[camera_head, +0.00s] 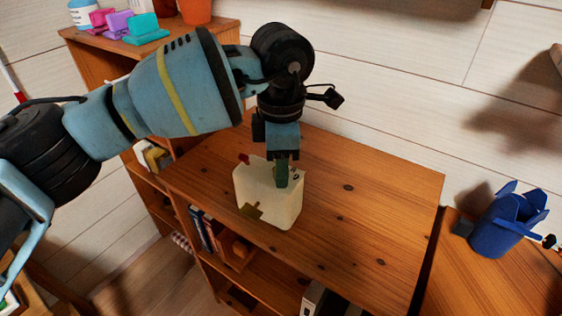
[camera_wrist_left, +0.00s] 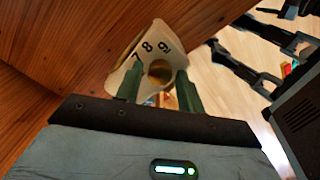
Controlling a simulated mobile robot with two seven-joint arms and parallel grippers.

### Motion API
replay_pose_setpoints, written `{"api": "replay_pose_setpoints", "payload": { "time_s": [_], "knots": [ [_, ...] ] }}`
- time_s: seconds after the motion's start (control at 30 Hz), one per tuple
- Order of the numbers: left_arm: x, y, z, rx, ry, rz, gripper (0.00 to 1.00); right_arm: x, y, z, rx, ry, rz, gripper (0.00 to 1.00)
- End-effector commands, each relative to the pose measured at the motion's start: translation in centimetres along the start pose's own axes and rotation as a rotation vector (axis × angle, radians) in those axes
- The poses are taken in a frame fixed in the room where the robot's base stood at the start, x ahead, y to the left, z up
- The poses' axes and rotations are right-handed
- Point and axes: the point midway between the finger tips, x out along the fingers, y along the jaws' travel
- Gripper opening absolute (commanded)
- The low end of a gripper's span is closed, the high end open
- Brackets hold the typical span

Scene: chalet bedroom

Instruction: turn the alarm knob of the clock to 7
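The cream clock (camera_head: 268,200) stands on the brown wooden cabinet top, with a brass-coloured piece low on its front and a small red piece at its upper edge. My left gripper (camera_head: 282,175) points down at the clock's upper right side; a green finger overlaps it. In the left wrist view the clock face (camera_wrist_left: 140,52) shows 7, 8 and 9. A round brass-coloured part (camera_wrist_left: 160,72), which looks like the knob, lies between the two green fingers of the left gripper (camera_wrist_left: 158,78). The fingers are apart, with a little space at both sides. My right gripper is not seen.
The cabinet top (camera_head: 370,205) is clear right of the clock. A blue cup-like holder (camera_head: 497,225) stands on another wooden surface at the right. A higher shelf at the back left holds an orange pot (camera_head: 196,11) and coloured clips. Books (camera_head: 203,230) sit in the shelves below.

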Motion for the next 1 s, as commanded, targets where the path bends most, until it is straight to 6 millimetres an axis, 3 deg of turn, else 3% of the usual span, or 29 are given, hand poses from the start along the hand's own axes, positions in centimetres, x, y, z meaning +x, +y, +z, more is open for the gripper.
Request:
{"api": "replay_pose_setpoints", "payload": {
  "time_s": [0.43,0.8,1.0],
  "knots": [
    [-0.7,0.0,0.0,-0.001,-0.001,0.001,0.47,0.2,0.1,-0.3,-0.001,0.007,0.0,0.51],
    [-6.1,0.1,0.0,-0.001,-0.001,0.001,0.47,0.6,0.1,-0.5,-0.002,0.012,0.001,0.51],
    [-7.7,0.0,0.0,0.0,0.0,0.0,0.47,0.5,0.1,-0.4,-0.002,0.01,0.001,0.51]
  ]
}}
